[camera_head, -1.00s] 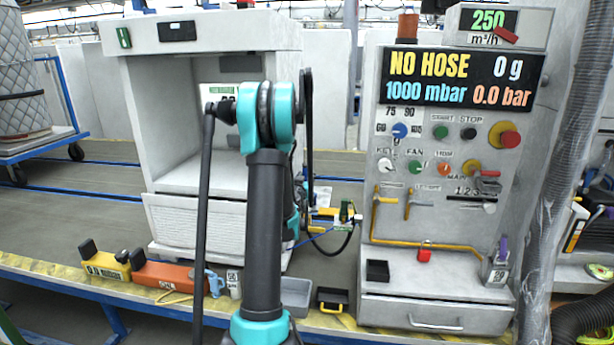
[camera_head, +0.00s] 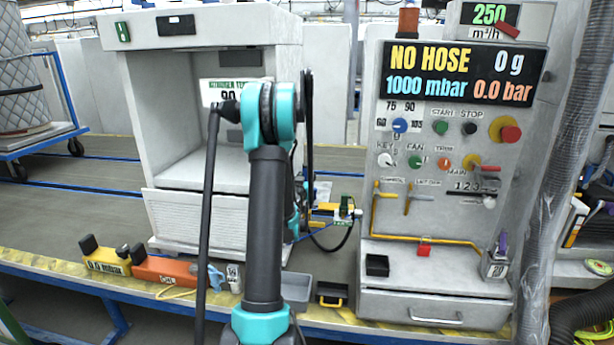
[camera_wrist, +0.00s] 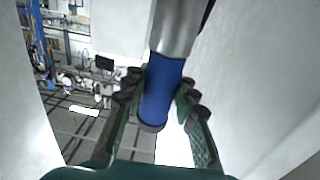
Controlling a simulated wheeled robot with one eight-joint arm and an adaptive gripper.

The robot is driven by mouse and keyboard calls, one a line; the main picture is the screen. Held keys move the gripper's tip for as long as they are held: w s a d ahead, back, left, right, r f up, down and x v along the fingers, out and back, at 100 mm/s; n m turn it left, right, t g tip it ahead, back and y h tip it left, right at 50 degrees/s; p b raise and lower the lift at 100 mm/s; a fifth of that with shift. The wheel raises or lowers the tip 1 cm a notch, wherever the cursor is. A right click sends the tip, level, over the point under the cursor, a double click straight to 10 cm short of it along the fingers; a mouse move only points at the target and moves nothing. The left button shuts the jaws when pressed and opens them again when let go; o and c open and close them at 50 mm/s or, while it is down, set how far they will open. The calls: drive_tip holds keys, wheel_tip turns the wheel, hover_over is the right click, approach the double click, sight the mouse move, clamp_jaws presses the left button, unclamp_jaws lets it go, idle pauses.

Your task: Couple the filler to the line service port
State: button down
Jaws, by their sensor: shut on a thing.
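In the wrist view, my gripper (camera_wrist: 160,88) is shut on a blue cylindrical sleeve (camera_wrist: 163,95) with a shiny metal body (camera_wrist: 178,27) above it. This looks like the filler. Its far end is cut off by the top of the wrist picture. The line service port cannot be made out for certain. A yellow and green fitting (camera_head: 338,211) with a black hose sits beside the grey cabinet (camera_head: 158,150), partly behind my arm.
The control panel (camera_head: 440,225) at the right shows NO HOSE, 0 g, 1000 mbar and 0.0 bar. A yellow block (camera_head: 105,261), an orange block (camera_head: 165,271) and a grey tray (camera_head: 296,294) lie along the bench front. Pale walls flank the gripper in the wrist view.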

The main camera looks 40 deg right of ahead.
drive_tip(key=shift+f, duration=0.85)
drive_tip(key=c, duration=1.1)
unclamp_jaws()
drive_tip(key=shift+r, duration=4.95)
